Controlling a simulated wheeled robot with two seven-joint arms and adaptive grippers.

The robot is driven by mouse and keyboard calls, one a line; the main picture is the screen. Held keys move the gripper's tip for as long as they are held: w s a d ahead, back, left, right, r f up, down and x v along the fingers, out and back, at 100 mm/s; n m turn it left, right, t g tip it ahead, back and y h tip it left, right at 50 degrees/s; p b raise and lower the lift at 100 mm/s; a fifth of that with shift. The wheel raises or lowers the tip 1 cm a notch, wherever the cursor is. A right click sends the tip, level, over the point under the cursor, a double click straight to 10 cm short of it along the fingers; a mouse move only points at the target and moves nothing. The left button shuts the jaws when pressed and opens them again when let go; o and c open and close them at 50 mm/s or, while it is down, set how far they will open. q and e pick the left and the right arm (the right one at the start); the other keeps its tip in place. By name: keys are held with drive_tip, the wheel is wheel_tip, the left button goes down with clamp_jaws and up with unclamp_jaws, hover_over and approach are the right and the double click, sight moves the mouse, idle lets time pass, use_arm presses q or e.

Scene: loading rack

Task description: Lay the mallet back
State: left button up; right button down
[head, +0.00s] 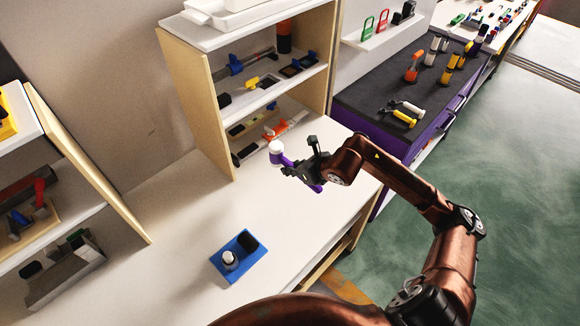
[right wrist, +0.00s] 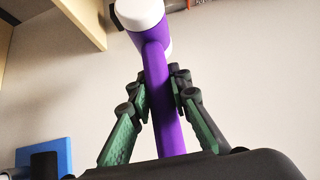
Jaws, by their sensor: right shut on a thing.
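The mallet (head: 277,154) has a white-faced head and a purple handle, and it is held in my right gripper (head: 305,170). In the right wrist view the mallet (right wrist: 163,100) stands between the green-padded fingers (right wrist: 160,105), which are shut on its purple handle. Its head is beyond the fingertips. In the head view the mallet is in front of the wooden shelf rack (head: 205,110), over the white table (head: 190,225). How high it is above the table is hard to tell. My left gripper is not in view.
A blue tray (head: 258,273) with a white-topped item and a black item is on the table in front. The rack's shelves hold several tools. A second shelf unit (head: 105,195) is at left. A dark-topped workbench (head: 370,95) with tools is behind my right arm. The middle of the table is clear.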

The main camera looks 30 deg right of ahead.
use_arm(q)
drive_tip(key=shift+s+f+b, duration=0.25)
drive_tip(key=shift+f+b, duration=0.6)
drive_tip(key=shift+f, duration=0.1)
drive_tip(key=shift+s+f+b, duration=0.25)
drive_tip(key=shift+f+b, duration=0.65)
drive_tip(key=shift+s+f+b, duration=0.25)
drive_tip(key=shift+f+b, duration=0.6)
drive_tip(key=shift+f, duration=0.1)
use_arm(e)
drive_tip(key=shift+f, duration=3.65)
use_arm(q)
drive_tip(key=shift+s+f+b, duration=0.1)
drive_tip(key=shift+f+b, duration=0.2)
use_arm(e)
drive_tip(key=shift+f, duration=0.3)
drive_tip(key=c, duration=1.7)
unclamp_jaws()
drive_tip(key=shift+c, duration=0.2)
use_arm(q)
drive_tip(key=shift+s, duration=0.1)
use_arm(e)
drive_tip(key=shift+f, duration=0.15)
drive_tip(key=shift+s, duration=0.1)
drive_tip(key=v, duration=1.2)
